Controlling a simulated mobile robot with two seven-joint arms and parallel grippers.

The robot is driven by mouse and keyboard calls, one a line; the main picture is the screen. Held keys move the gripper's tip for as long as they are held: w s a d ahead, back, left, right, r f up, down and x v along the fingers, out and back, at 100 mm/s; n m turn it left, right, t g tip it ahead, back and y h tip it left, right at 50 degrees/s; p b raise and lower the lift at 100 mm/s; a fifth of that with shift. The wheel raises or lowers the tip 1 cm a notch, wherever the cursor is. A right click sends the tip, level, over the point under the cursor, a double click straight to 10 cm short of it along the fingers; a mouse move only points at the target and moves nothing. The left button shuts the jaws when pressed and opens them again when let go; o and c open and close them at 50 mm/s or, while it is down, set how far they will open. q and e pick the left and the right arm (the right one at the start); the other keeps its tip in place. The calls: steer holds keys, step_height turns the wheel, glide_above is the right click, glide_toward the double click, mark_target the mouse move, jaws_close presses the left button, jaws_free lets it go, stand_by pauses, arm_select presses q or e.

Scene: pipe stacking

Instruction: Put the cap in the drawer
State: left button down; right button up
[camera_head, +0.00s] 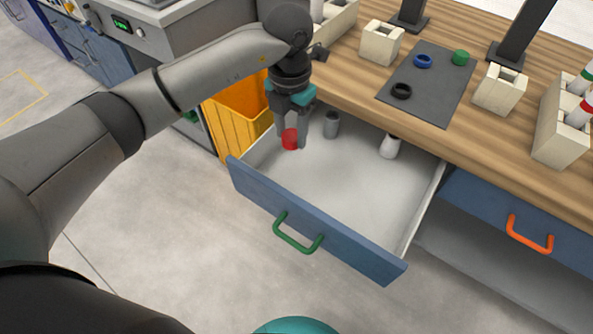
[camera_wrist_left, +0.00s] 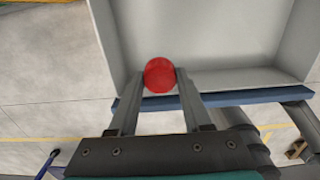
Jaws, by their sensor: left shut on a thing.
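The red cap (camera_head: 290,139) is between the fingers of my left gripper (camera_head: 291,141), which is shut on it. The cap also shows in the left wrist view (camera_wrist_left: 159,75), at the fingertips of the left gripper (camera_wrist_left: 159,82). The open drawer (camera_head: 330,228) has a blue front with a green handle (camera_head: 297,235) and a pale inside. In the head view the gripper and cap are over the drawer's left part. In the wrist view the cap overlaps the drawer's inside. The exact height above the drawer floor is hard to tell. My right gripper is not in view.
A grey cylinder (camera_head: 331,124) and a white bottle-like piece (camera_head: 390,147) stand in the back of the drawer. An orange bin (camera_head: 232,130) is left of it. The wooden table (camera_head: 440,137) holds a dark mat (camera_head: 443,105) with rings and a green cap. The drawer's middle is clear.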

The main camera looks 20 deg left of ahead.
arm_select(q)
steer(key=b, duration=0.3)
glide_above(292, 180)
step_height(292, 180, down, 9)
steer(key=shift+r, duration=0.1)
steer(key=shift+f+b, duration=0.4)
steer(key=shift+f, duration=2.1)
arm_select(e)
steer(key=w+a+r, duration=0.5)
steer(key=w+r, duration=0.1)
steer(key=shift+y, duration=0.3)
arm_select(q)
steer(key=shift+f+b, duration=0.1)
steer(key=shift+b, duration=0.2)
steer(key=shift+c, duration=1.7)
jaws_free()
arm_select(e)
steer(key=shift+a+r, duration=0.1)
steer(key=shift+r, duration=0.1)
